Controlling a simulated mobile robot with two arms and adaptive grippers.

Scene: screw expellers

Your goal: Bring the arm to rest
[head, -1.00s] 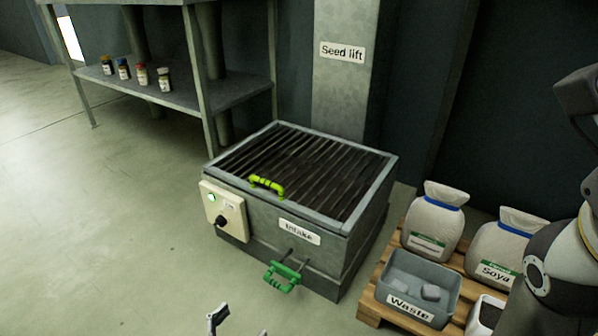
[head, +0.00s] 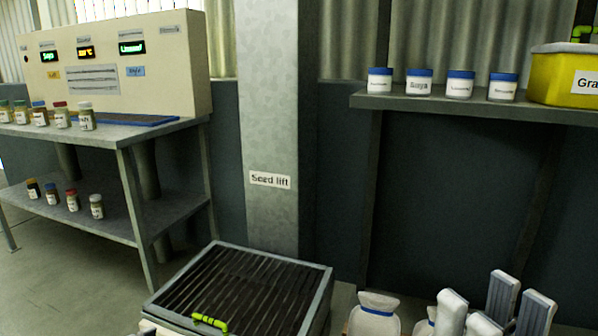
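My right gripper (head: 492,304) shows at the bottom right of the head view. Its pale grey fingers point up, with a gap between them and nothing seen in the gap. The rest of that arm is below the picture edge. The fingers stand in front of the dark wall and partly cover the sack area. My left gripper is not in view.
The grated intake (head: 245,285) with its lime handle (head: 210,322) is at bottom centre, below the seed lift column (head: 268,120). A sack (head: 373,318) stands right of it. A shelf (head: 440,103) holds jars and a yellow bin (head: 565,75). A bench (head: 120,132) carries a control panel (head: 115,65).

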